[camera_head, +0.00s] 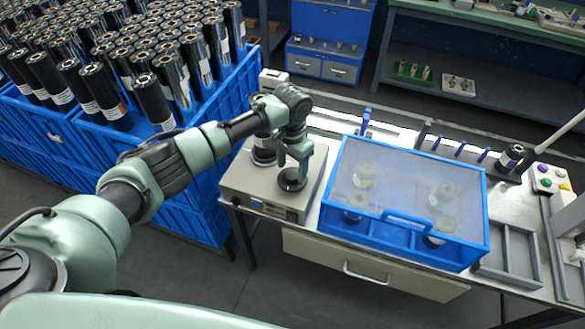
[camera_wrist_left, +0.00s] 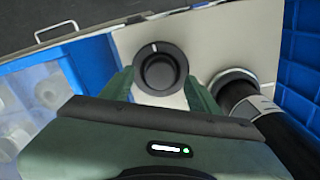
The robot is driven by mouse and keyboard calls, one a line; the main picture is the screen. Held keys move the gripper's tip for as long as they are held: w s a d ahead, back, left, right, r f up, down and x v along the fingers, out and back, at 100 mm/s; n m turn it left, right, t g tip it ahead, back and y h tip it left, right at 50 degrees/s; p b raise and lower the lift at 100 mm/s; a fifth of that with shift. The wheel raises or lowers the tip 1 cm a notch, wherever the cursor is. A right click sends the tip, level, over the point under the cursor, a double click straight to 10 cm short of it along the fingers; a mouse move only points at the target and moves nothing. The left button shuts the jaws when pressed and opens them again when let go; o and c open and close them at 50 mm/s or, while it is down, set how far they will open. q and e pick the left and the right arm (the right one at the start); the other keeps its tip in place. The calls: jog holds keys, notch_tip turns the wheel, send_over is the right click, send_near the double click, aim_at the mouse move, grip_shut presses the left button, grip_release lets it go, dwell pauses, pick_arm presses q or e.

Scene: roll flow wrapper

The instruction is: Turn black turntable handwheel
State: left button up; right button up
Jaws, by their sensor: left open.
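The black turntable handwheel (camera_head: 291,181) is a round knob on top of the beige box (camera_head: 240,188). In the left wrist view the handwheel (camera_wrist_left: 160,72) shows a raised centre and a small white mark on its rim. My left gripper (camera_head: 293,158) is just above it, pointing down, with its fingers apart. In the wrist view the two green fingers of the left gripper (camera_wrist_left: 160,88) stand to either side of the handwheel; I cannot tell if they touch it. My right gripper is not in view.
A black roll (camera_wrist_left: 262,112) stands on the box close beside the handwheel. A blue-framed clear cover (camera_head: 400,218) with several rolls under it is to the right. Blue crates (camera_head: 190,170) full of rolls stand left. A control box with buttons (camera_head: 548,180) is far right.

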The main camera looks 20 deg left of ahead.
pick_arm(q)
jog(key=shift+w+f, duration=0.15)
jog(key=shift+f, duration=1)
grip_shut()
jog(key=shift+m, duration=0.4)
jog(key=m+p, duration=0.1)
jog(key=m, duration=0.2)
jog(key=shift+r+m, duration=0.1)
jog(key=shift+m, duration=0.3)
jog(key=m, duration=0.5)
jog(key=shift+m, duration=0.4)
grip_release()
